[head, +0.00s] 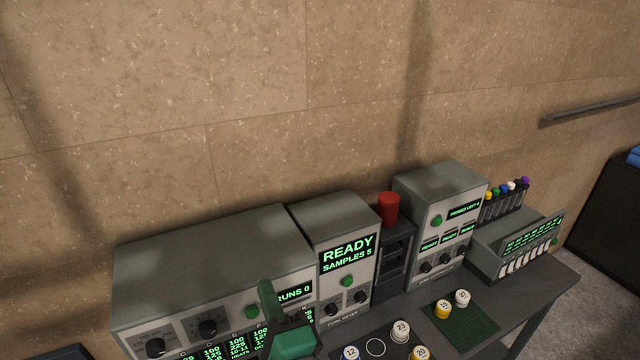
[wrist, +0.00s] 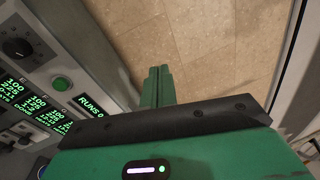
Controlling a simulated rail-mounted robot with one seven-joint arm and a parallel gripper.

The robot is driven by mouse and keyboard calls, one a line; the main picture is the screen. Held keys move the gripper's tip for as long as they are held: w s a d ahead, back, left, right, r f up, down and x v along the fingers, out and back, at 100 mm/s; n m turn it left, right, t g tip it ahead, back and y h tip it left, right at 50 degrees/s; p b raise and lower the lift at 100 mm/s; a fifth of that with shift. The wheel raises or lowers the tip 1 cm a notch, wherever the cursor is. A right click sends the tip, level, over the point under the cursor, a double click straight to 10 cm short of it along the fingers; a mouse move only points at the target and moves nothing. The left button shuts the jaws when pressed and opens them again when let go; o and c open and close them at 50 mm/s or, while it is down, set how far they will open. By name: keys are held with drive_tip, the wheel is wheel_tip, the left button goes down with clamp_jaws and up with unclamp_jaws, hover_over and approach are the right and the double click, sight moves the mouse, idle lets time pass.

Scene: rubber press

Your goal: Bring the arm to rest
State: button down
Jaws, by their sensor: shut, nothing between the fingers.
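My green gripper (head: 267,292) shows at the bottom of the head view, in front of the grey machine with the "RUNS 0" display (head: 294,293). Its fingers point up and are shut with nothing between them. In the wrist view the two green fingers (wrist: 158,72) lie side by side, touching, with the tan wall beyond them. The machine's panel (wrist: 45,75) is to the left of the fingers, and they look apart from it. The rest of my arm is mostly out of the head view.
A box reading "READY SAMPLES 5" (head: 338,230), a red cylinder (head: 389,208), another instrument (head: 440,215) and a rack of coloured tubes (head: 505,203) stand along the wall. Numbered pots, one marked 23 (head: 400,331), and a green mat (head: 470,328) lie on the table (head: 540,290). Space above the machines is clear.

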drive_tip(key=s+d+r+n+t+h, duration=0.2)
drive_tip(key=s+r+n, duration=0.2)
drive_tip(key=r, duration=0.5)
drive_tip(key=s+d+r+n+t+h+p, duration=0.1)
drive_tip(key=s+r+n, duration=0.4)
drive_tip(key=r, duration=0.5)
drive_tip(key=s+d+r+n+t+h, duration=0.3)
drive_tip(key=s+d+r+n+h, duration=0.1)
drive_tip(key=r, duration=0.6)
drive_tip(key=shift+s+d+n+t+h, duration=0.25)
drive_tip(key=shift+s+n+t+h, duration=0.25)
drive_tip(key=shift+n, duration=0.6)
